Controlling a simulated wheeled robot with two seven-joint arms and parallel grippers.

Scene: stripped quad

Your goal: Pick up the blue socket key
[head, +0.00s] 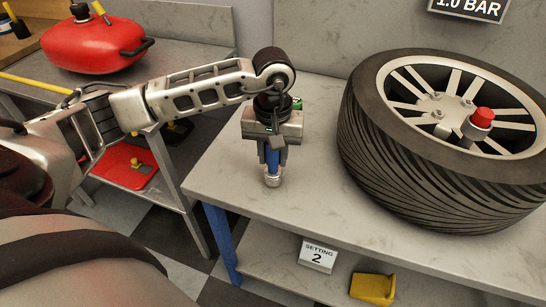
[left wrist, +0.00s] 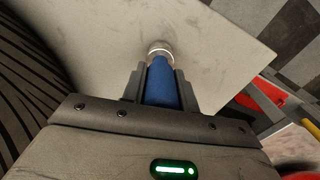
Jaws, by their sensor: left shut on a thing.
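The blue socket key (head: 271,160) has a blue shaft and a silver socket end that points down, at the left part of the grey table (head: 318,130). My left gripper (head: 272,150) is above it, pointing down, and is shut on the blue shaft. In the left wrist view the blue socket key (left wrist: 161,85) sits between both fingers of the left gripper (left wrist: 160,88). I cannot tell whether the silver end touches the table. The top of the key is hidden by the gripper. My right gripper is not in view.
A large wheel (head: 425,155) with a red socket (head: 482,117) on one nut lies to the right of the key. A red fuel can (head: 92,46) stands on the left bench. A yellow block (head: 373,289) and a "Setting 2" sign (head: 317,255) are on the lower shelf.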

